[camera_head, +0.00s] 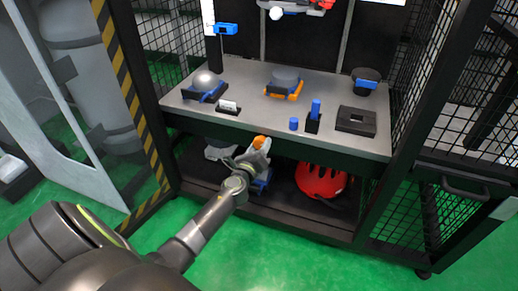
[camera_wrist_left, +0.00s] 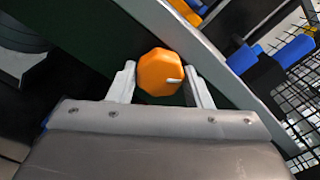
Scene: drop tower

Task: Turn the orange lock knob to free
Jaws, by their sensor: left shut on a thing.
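The orange lock knob (camera_head: 260,142) sits on the dark green front face of the workbench, below the tabletop edge. In the left wrist view the knob (camera_wrist_left: 160,73) is a faceted orange piece with a short white mark pointing right. My left gripper (camera_head: 258,151) is at the knob, and in the left wrist view its two pale fingers (camera_wrist_left: 161,84) stand on either side of it, shut on it. The knob's back and its mount are hidden. My right gripper is not in view.
The grey tabletop (camera_head: 245,92) holds a domed part on a blue base (camera_head: 206,84), a part with orange handles (camera_head: 284,83), small blue pieces and a black block (camera_head: 356,121). A red helmet (camera_head: 321,181) lies on the lower shelf. Mesh walls and dark posts flank the bench.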

